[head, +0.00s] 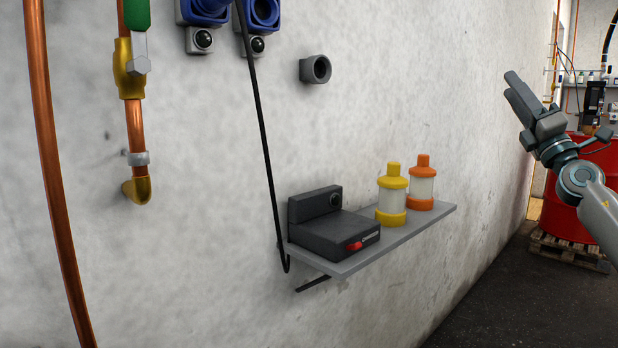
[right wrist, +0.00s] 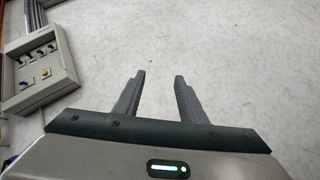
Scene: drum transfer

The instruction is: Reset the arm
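My right gripper (head: 516,92) is raised at the right of the head view, in front of the wall and above the floor. In the right wrist view its two fingers (right wrist: 158,80) stand apart with only bare wall showing between them. It is open and empty, and it touches nothing that I can see. My right arm comes in from the right edge. My left gripper is in neither view.
A grey wall shelf (head: 400,240) holds a black device (head: 330,232), a yellow-capped bottle (head: 392,195) and an orange-capped bottle (head: 422,184). Copper pipes (head: 50,160) run down the left. A red drum (head: 572,212) stands on a pallet (head: 570,252) behind my right arm. A switch box (right wrist: 38,68) shows in the wrist view.

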